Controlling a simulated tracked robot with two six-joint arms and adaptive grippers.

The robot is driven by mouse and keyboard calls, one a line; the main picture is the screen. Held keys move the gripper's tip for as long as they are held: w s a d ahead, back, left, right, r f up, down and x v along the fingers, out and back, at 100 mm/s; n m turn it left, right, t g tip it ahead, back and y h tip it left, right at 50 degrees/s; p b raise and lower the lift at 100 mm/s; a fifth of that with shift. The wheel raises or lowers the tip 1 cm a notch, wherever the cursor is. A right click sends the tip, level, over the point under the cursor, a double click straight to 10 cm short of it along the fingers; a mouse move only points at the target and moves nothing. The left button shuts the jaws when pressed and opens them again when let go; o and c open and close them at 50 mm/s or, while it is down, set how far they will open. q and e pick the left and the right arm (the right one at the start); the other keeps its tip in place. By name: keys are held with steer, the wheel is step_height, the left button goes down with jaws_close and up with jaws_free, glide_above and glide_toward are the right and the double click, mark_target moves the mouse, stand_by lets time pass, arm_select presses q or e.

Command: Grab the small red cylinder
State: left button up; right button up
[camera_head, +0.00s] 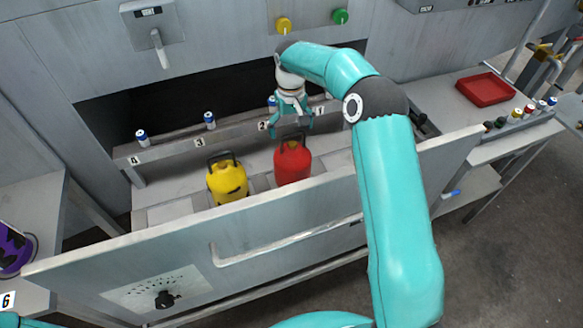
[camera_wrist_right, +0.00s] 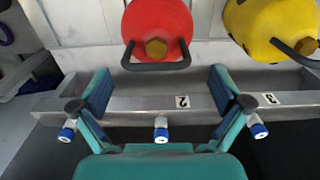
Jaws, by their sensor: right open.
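A small red cylinder (camera_head: 294,162) with a black handle stands in the conveyor trough, right of the yellow cylinder. In the right wrist view the red cylinder (camera_wrist_right: 158,22) shows at the top centre, its brass-coloured valve and black handle towards my fingers. My right gripper (camera_head: 291,126) is open and empty, pointing down just behind the red cylinder's handle. In the right wrist view the right gripper (camera_wrist_right: 160,92) has its fingers spread on both sides of the shelf rail, apart from the cylinder. My left gripper is out of view.
A yellow cylinder (camera_head: 228,183) stands close to the left of the red one. Small white-and-blue canisters (camera_wrist_right: 161,131) line the numbered ledge (camera_head: 180,148) behind. A metal front panel (camera_head: 330,213) bounds the trough. A red tray (camera_head: 486,89) lies at the right.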

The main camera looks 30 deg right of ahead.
mark_target(292, 142)
steer(key=shift+d+f+p, duration=0.2)
steer(key=shift+f+p, duration=0.45)
steer(key=shift+f, duration=2.05)
steer(key=c, duration=1.4)
steer(key=shift+r, duration=0.15)
steer(key=shift+c, duration=1.2)
